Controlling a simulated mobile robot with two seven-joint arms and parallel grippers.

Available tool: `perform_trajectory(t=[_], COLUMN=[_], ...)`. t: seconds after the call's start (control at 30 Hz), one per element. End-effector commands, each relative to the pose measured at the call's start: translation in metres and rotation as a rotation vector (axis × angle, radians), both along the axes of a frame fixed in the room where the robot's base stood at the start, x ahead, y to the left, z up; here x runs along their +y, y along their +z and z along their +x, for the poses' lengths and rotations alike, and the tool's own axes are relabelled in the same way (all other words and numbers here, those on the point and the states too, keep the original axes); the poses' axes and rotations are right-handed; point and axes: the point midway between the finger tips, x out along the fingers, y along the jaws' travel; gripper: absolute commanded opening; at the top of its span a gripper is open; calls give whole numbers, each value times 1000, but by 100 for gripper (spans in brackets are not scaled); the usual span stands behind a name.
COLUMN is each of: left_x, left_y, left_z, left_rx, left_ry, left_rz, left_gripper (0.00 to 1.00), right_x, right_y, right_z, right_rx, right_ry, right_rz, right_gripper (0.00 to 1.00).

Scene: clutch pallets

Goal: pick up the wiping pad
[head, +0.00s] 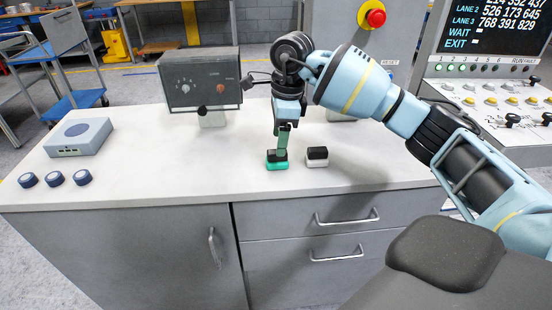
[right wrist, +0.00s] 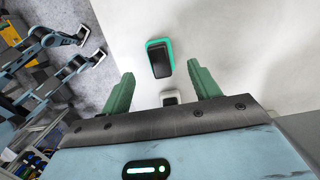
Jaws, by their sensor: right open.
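Two small block-shaped pads with black tops lie on the white worktop, and I cannot tell which is the wiping pad. One has a green base (head: 277,164); the other has a white base (head: 316,158) and lies just right of it. My right gripper (head: 283,150) points down over the green-based pad, partly covering it. In the right wrist view, the right gripper's green fingers (right wrist: 160,82) are spread and empty. The green-based pad (right wrist: 159,60) shows just beyond the fingertips, and the white-based pad (right wrist: 170,98) is partly hidden by the gripper body. My left gripper is not in view.
A grey control box (head: 200,80) stands at the back of the worktop. A blue-grey box (head: 79,138) and several dark round pieces (head: 54,179) lie at the left. A button panel (head: 490,100) is at the right. The worktop's middle left is clear.

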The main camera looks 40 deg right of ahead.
Motion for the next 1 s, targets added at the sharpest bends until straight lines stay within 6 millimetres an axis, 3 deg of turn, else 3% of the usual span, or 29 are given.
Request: perform_trajectory(t=[0.27, 0.6, 0.9, 1.0], left_x=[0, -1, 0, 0], left_y=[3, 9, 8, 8], left_z=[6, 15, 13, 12], left_rx=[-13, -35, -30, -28], left_ry=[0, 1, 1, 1], left_rz=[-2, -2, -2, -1], left_gripper=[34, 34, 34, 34], right_x=[1, 5, 5, 5], right_y=[-13, -55, -59, -59], right_z=[0, 3, 3, 3], right_rx=[0, -1, -2, -2], right_ry=[1, 1, 1, 1], right_rz=[0, 1, 1, 1], right_gripper=[62, 62, 62, 50])
